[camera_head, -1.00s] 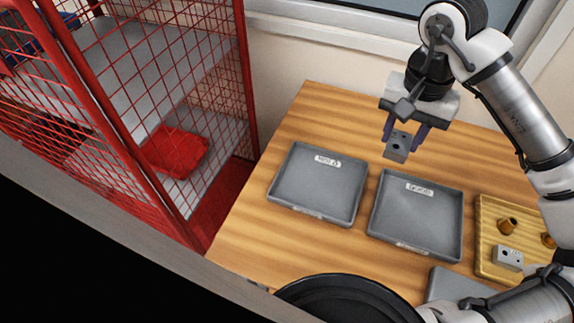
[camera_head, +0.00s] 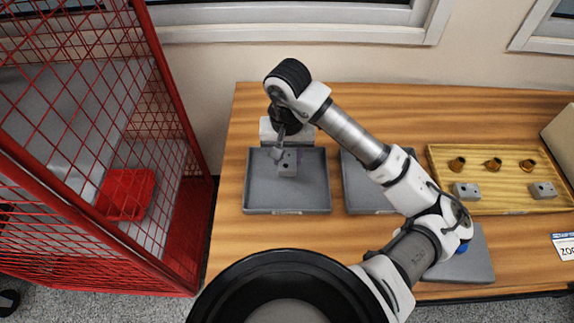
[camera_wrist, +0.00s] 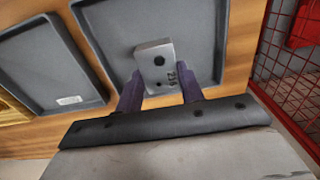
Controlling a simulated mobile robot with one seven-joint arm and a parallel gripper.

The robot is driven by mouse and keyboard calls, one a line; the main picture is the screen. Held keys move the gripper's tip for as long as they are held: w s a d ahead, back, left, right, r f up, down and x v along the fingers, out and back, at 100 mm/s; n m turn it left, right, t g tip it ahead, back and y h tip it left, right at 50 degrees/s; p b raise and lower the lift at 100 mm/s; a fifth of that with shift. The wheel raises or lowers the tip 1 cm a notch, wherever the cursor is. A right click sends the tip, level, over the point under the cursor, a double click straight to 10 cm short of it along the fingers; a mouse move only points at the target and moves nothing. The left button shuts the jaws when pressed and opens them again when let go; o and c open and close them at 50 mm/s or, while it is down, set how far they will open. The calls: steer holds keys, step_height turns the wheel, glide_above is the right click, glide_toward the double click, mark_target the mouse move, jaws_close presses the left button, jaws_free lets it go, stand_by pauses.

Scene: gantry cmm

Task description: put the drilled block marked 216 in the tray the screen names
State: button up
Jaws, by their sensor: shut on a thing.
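My gripper (camera_head: 287,158) is shut on a grey drilled block (camera_head: 287,168) and holds it over the left grey tray (camera_head: 262,196). In the wrist view the block (camera_wrist: 152,60) sits between the purple fingertips (camera_wrist: 160,88). It has dark holes and a marking that seems to start with 21; the last digit is hard to read. The left tray (camera_wrist: 205,30) lies behind the block there and looks otherwise empty. The right grey tray (camera_head: 358,190) is partly hidden by my arm. The tray labels are not readable, and no screen text is legible.
A wooden tray (camera_head: 500,200) at the right holds several brass pieces (camera_head: 493,164) and two grey blocks (camera_head: 467,191). A grey plate (camera_head: 475,265) lies at the front, partly under my arm. A red mesh cage (camera_head: 100,150) stands left of the table.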

mark_target(287, 178)
step_height(287, 178, down, 6)
steer(key=shift+p, duration=0.3)
steer(key=shift+f+b, duration=0.2)
steer(key=shift+b, duration=0.1)
steer(key=o, duration=1)
steer(key=shift+o, duration=0.2)
steer(key=shift+r, duration=0.2)
steer(key=shift+r+p, duration=0.2)
steer(key=shift+p, duration=0.2)
step_height(287, 178, up, 12)
steer(key=shift+f+b, duration=0.15)
steer(key=shift+b, duration=0.7)
